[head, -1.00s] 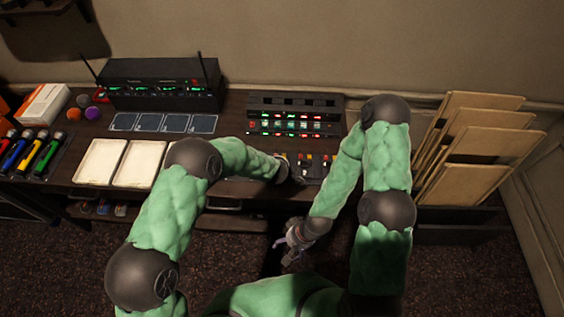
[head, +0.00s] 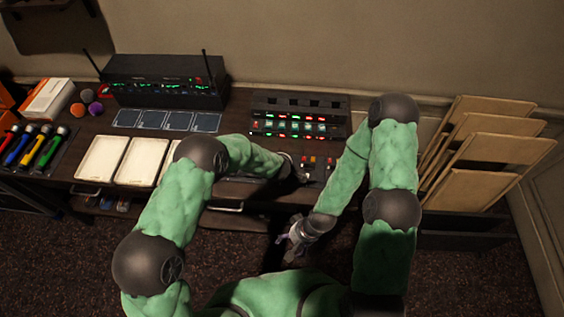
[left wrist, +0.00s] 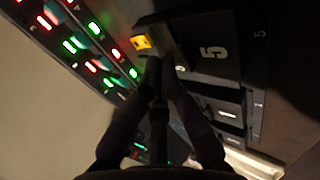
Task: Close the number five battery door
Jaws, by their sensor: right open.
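The number five battery door (left wrist: 213,52) is a dark panel with a pale 5 in the left wrist view. It looks larger and nearer than the panels below it, as if standing out from the row; its exact angle is unclear. My left gripper (left wrist: 160,66) has its fingertips together beside the door's left edge, just under a yellow button (left wrist: 141,42). I cannot tell whether they touch the door. In the head view the left hand (head: 290,168) is at the desk's front, and the door is not distinguishable. My right gripper (head: 290,240) is open and empty, low before the desk.
A rack unit with red and green lights (head: 297,125) stands behind the left hand. White trays (head: 101,158) and a black receiver with antennas (head: 163,82) are to the left. Upright boards (head: 490,150) stand at the right.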

